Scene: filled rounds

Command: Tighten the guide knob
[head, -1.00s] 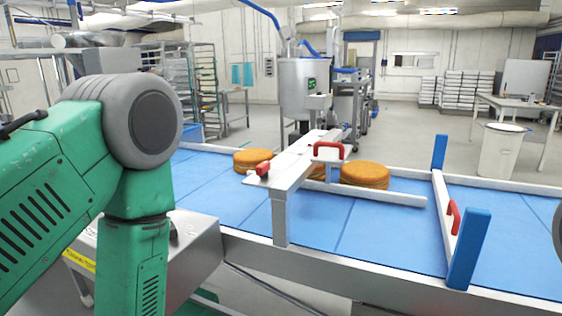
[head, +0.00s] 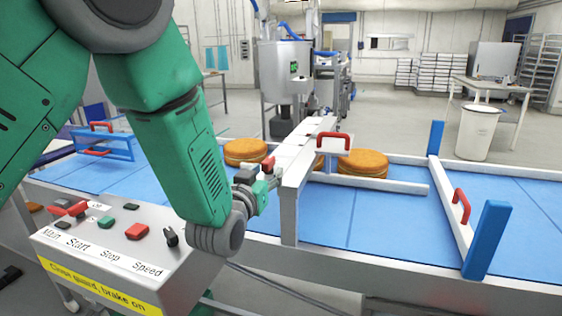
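The red guide knob (head: 268,163) sits at the near left end of the pale bridge (head: 291,205) that spans the conveyor. My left arm reaches down from the upper left, and my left gripper (head: 259,180) is right at the knob, partly covering it. Its fingers are small and overlap the knob, so I cannot tell whether they are closed or touching it. A white guide rail (head: 395,187) runs along the belt from the bridge. My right gripper is out of view.
Round brown cakes (head: 362,163) stand on the blue belt (head: 385,225) on both sides of the bridge. A control box (head: 120,240) with buttons and a Speed knob is below my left arm. A gate with blue posts (head: 487,240) and a red handle crosses the belt at right.

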